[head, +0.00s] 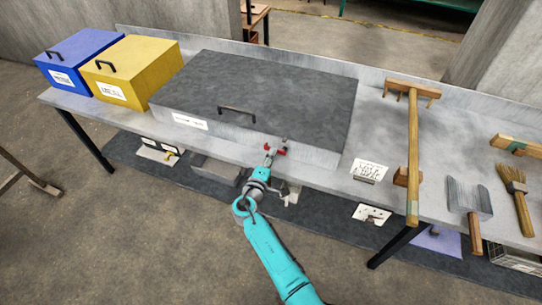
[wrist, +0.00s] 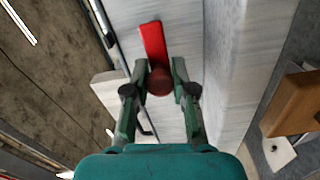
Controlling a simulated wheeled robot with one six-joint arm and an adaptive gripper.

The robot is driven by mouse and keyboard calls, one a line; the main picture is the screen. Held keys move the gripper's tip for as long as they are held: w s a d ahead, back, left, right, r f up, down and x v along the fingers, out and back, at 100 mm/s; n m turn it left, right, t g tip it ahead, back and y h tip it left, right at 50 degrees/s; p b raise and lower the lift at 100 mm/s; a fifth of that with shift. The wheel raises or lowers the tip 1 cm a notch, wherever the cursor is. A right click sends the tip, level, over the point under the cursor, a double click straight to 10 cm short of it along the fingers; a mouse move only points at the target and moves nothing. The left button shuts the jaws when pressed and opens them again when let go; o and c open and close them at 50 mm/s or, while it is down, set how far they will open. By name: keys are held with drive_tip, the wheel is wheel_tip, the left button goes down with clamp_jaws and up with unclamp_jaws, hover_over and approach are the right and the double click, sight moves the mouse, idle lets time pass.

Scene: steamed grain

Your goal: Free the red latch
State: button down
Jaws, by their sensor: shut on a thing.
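The red latch (wrist: 153,42) shows in the wrist view as a flat red bar with a dark red round knob (wrist: 160,80) at its near end. It is on the pale front face of the large grey box, and small red parts of the latch (head: 281,150) show in the head view. My gripper (wrist: 160,82) is shut on the knob, one finger on each side. In the head view my gripper (head: 268,158) reaches the front of the large grey box (head: 262,90), whose lid with a black handle (head: 237,111) looks closed.
A yellow box (head: 135,70) and a blue box (head: 80,55) stand left of the grey box. To the right lie a wooden rake (head: 413,140), a scoop (head: 470,200) and a brush (head: 516,190).

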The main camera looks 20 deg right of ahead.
drive_tip(key=shift+f, duration=0.1)
idle(0.3)
drive_tip(key=c, duration=0.9)
unclamp_jaws()
drive_tip(key=shift+c, duration=0.2)
drive_tip(key=v, duration=1.2)
